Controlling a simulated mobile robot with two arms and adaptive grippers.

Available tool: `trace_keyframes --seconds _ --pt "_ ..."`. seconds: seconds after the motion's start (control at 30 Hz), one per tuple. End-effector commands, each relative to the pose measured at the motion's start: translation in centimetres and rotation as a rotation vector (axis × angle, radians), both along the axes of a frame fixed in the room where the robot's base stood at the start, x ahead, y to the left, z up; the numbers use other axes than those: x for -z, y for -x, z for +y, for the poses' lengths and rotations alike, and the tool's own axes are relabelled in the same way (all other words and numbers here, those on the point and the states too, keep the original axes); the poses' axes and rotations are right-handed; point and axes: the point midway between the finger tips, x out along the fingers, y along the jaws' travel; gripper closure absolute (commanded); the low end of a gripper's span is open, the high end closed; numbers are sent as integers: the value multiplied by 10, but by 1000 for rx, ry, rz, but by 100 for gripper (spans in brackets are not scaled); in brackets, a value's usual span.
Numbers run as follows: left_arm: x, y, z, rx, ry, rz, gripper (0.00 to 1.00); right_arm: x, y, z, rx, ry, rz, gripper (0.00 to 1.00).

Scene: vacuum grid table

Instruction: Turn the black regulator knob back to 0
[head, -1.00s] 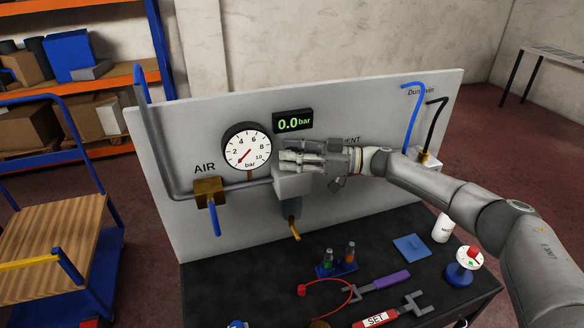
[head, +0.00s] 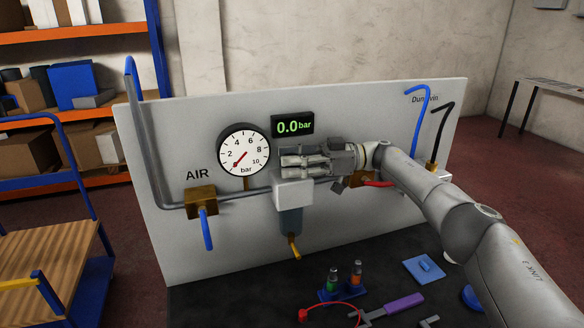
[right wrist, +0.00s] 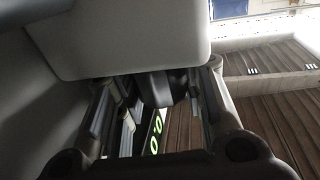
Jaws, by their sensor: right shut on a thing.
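My right gripper (head: 306,161) reaches in from the right, low over the top of the pale regulator block (head: 293,192) on the panel. Its fingers are shut on the black regulator knob, which they hide in the head view. In the right wrist view a dark rounded part, seemingly the knob (right wrist: 156,89), shows between the fingers. The round gauge (head: 243,151) has its red needle pointing to the lower left, near the scale's low end. The digital display (head: 293,125) reads 0.0 bar. My left gripper is not in view.
A brass air valve (head: 202,202) with a blue lever is left of the regulator. A red handle (head: 378,184) lies under my right wrist. Vials (head: 344,280), a blue pad (head: 424,268) and a purple-handled tool (head: 403,304) lie on the black bench (head: 230,298).

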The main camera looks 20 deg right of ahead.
Motion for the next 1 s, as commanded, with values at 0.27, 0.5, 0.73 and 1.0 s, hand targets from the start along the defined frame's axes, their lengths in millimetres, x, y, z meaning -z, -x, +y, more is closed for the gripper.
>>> trace_keyframes --seconds 0.27,0.5,0.73,1.0 --pt "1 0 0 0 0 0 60 -1 0 1 -4 -1 1 88" --pt "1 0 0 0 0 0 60 -1 0 1 -3 -1 1 53" --pt "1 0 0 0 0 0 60 -1 0 0 -1 -1 0 42" --pt "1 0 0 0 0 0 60 -1 -1 -1 2 -2 -2 42"
